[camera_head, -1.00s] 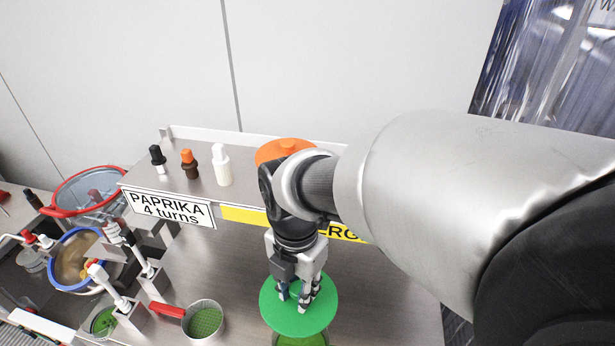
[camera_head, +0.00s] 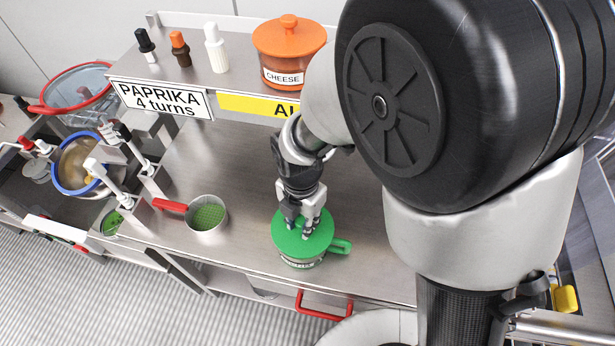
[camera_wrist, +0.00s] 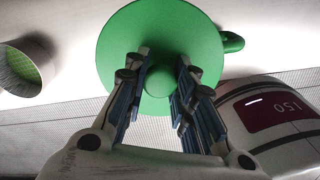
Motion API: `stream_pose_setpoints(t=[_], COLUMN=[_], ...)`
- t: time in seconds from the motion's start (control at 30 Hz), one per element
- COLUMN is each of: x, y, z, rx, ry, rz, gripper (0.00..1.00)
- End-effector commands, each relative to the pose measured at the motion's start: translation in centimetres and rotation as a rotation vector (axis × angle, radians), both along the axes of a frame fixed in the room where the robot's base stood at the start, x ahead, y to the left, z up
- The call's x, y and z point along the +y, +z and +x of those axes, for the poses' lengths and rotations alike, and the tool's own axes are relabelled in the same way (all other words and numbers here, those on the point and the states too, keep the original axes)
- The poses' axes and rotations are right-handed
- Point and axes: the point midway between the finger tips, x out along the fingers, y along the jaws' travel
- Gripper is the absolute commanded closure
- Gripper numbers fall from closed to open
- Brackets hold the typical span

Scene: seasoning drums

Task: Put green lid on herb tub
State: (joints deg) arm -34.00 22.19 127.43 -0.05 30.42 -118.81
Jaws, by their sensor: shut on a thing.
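The green lid (camera_head: 290,234) is a flat disc with a round knob. My gripper (camera_head: 305,226) is shut on the lid's knob, pointing down. In the wrist view the knob (camera_wrist: 158,80) sits between the fingers, and the lid (camera_wrist: 165,30) fills the upper middle. The herb tub (camera_head: 302,263) is directly under the lid on the steel counter, with a label on its front and a green handle (camera_head: 341,246) to the right. The handle also shows beside the lid in the wrist view (camera_wrist: 233,42). The lid hides the tub's opening. I cannot tell whether it rests fully on the rim.
A metal cup with green contents and a red handle (camera_head: 207,215) stands left of the tub. An orange cheese pot (camera_head: 288,52) and small bottles (camera_head: 215,48) are on the back shelf. The counter between cup and tub is clear.

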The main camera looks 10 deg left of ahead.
Motion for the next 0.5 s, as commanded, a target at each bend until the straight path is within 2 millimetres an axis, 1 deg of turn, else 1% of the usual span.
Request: stream_pose_setpoints(t=[0.03,0.1,0.33,0.47,0.5], x=[-0.03,-0.01,0.02,0.01,0.01], y=[-1.14,-1.75,-1.63,-2.03,-1.91], z=[-0.05,-0.02,0.02,0.02,0.02], rx=[0.002,0.001,-0.001,0.000,0.000], ry=[0.000,0.000,0.000,0.000,0.000], rz=[-0.001,0.000,0.000,0.001,0.001], gripper=[0.99,0.99,0.99,0.99,0.73])
